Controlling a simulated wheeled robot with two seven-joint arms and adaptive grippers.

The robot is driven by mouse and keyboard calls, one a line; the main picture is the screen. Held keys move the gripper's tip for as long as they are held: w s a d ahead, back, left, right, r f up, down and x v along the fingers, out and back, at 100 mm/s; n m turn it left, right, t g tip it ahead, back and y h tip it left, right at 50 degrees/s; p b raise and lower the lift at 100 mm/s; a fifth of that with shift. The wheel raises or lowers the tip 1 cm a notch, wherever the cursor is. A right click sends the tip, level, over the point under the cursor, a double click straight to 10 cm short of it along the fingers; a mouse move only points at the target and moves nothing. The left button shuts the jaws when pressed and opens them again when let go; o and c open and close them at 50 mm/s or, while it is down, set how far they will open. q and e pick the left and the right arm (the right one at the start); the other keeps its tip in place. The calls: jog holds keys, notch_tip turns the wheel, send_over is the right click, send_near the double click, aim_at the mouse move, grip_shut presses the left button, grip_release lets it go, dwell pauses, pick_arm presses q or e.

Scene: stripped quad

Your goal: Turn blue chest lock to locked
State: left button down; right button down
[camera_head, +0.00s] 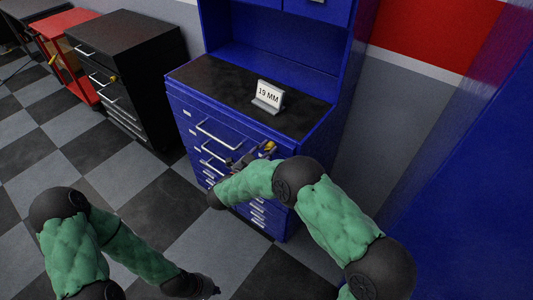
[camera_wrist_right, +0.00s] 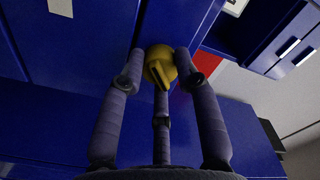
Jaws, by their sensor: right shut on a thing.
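The blue chest (camera_head: 230,140) stands in the middle of the head view, with several drawers below a black top. Its yellow lock knob (camera_head: 270,146) is at the upper right of the drawer front. In the right wrist view the yellow knob (camera_wrist_right: 158,60) sits between the fingertips, with its raised grip slanting slightly. My right gripper (camera_head: 256,153) is shut on this knob; the fingers also show in the right wrist view (camera_wrist_right: 160,72). My left gripper (camera_head: 208,289) hangs low over the floor, away from the chest; its fingers are too small and dark to read.
A "19 MM" sign (camera_head: 268,95) stands on the black chest top. A black cabinet (camera_head: 130,60) and a red cart (camera_head: 70,45) stand at the left. A blue surface (camera_head: 480,180) rises at the right. The checkered floor (camera_head: 100,150) at the left is clear.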

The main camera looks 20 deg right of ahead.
jog(key=shift+m+b, duration=2.65)
jog(key=shift+m, duration=1.45)
jog(key=c, duration=0.9)
grip_release()
jog(key=v, duration=1.2)
